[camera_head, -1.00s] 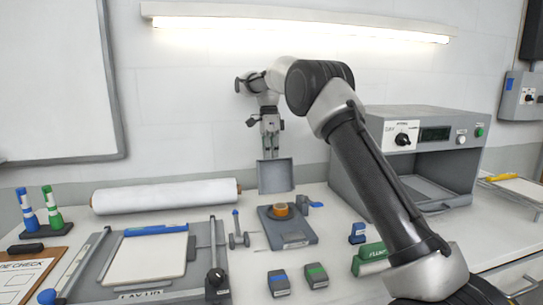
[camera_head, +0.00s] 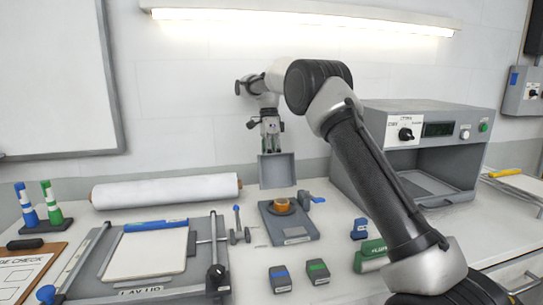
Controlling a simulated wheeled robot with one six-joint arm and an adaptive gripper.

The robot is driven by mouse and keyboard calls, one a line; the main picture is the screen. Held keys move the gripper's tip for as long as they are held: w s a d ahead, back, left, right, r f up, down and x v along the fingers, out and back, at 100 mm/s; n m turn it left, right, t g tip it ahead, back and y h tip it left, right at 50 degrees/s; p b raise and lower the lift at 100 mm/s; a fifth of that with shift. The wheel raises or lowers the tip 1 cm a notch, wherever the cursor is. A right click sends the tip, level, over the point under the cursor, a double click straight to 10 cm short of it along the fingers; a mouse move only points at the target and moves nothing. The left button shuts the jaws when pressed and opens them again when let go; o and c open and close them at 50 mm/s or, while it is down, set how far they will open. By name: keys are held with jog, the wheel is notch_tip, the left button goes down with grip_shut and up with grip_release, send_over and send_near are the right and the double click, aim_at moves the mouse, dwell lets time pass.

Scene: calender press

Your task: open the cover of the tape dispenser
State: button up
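The tape dispenser (camera_head: 296,232) lies on the bench, a flat grey base with an orange tape roll (camera_head: 281,206) in it and a blue part at its right side. Its grey cover (camera_head: 277,171) stands raised, upright behind the roll, so the roll is uncovered. My gripper (camera_head: 271,148) points down at the cover's top edge, with the cover directly below it. The fingertips are small and partly hidden there, so I cannot tell whether they touch or grip the cover.
The grey press (camera_head: 432,121) stands at the right. A white roll (camera_head: 165,191) lies behind the lay-up board (camera_head: 207,255). Two small grey blocks (camera_head: 280,279) and a green box (camera_head: 371,256) are in front. The bench just before the dispenser is clear.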

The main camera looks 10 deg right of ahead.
jog(key=shift+r, duration=0.15)
jog(key=v, duration=0.7)
jog(key=shift+r, duration=0.3)
